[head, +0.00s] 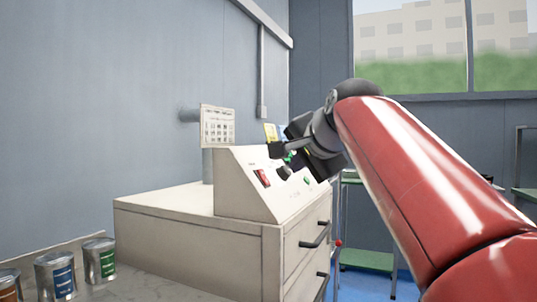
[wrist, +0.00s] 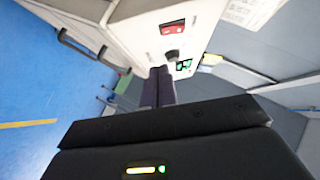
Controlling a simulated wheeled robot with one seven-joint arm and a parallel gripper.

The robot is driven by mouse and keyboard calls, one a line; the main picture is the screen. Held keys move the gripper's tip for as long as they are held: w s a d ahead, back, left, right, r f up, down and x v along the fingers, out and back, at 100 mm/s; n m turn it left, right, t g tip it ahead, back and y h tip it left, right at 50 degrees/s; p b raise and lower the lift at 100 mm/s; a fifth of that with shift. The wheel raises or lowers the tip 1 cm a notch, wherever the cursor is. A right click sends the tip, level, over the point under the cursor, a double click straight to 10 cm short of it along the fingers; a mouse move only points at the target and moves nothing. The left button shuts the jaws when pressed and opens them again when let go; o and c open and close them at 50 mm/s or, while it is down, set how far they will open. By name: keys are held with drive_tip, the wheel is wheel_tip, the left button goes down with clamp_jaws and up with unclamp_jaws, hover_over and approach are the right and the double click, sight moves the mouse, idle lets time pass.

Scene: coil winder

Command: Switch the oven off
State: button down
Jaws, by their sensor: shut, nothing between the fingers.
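The oven (head: 190,213) is a cream cabinet with a sloped control panel (head: 240,192) on top. A red rocker switch (head: 262,178) sits on the panel; it also shows in the wrist view (wrist: 173,27). Which side of it is pressed is too small to tell. In the wrist view my gripper's fingers (wrist: 160,72) are together and empty, near the knob and display, apart from the red switch.
Several paint cans (head: 99,260) stand on a bench at the lower left. Dark handles (head: 314,236) stick out from the front. A calendar-like sheet (head: 217,127) stands behind the panel. A green-shelved trolley (head: 366,260) stands behind on the blue floor (wrist: 35,90).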

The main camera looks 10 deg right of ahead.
drive_tip(key=r, duration=0.2)
drive_tip(key=w+r+m, duration=0.1)
drive_tip(key=shift+r+t, duration=0.35)
drive_tip(key=shift+t, duration=0.05)
drive_tip(key=p, duration=0.1)
approach(264, 177)
drive_tip(key=w+d+r, duration=0.1)
drive_tip(key=w+d, duration=0.2)
drive_tip(key=w, duration=0.2)
drive_tip(key=shift+w+a+f, duration=0.3)
drive_tip(key=shift+w+a, duration=0.1)
drive_tip(key=shift+a, duration=0.15)
drive_tip(key=shift+w+a+f, duration=0.25)
drive_tip(key=shift+w+a, duration=0.1)
drive_tip(key=shift+a, duration=0.15)
drive_tip(key=shift+w+a+f, duration=0.35)
drive_tip(key=shift+w+a, duration=0.05)
drive_tip(key=shift+a, duration=0.05)
